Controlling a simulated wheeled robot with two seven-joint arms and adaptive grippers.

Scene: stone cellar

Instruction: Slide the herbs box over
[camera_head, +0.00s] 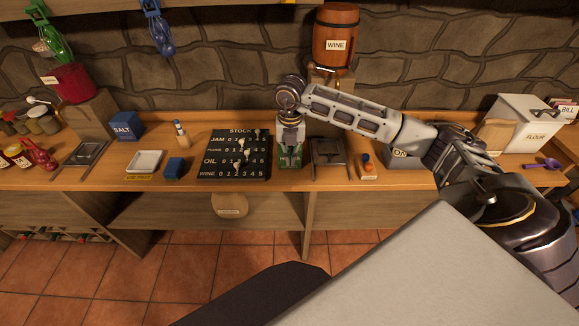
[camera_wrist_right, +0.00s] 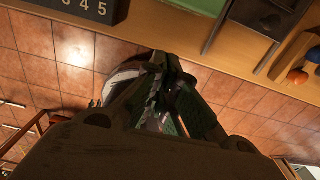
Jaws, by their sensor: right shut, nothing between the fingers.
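A green box (camera_head: 290,160), likely the herbs box, stands on the wooden counter between the stock board and a dark metal tray. Its label is not readable. In the right wrist view its green surface (camera_wrist_right: 196,7) shows at the top edge, cut off by the frame. My right gripper (camera_head: 290,146) is shut and empty. In the head view it covers the upper part of the green box. In the wrist view its fingertips (camera_wrist_right: 166,62) appear short of the green surface; I cannot tell whether they touch the box. My left gripper is not in view.
The black stock board (camera_head: 234,158) is close left of the box, and the metal tray (camera_head: 328,152) is close right. A small rack with an orange-topped bottle (camera_head: 367,168) stands farther right. A wine barrel (camera_head: 335,38) sits above, behind my right arm. The counter's front edge is near.

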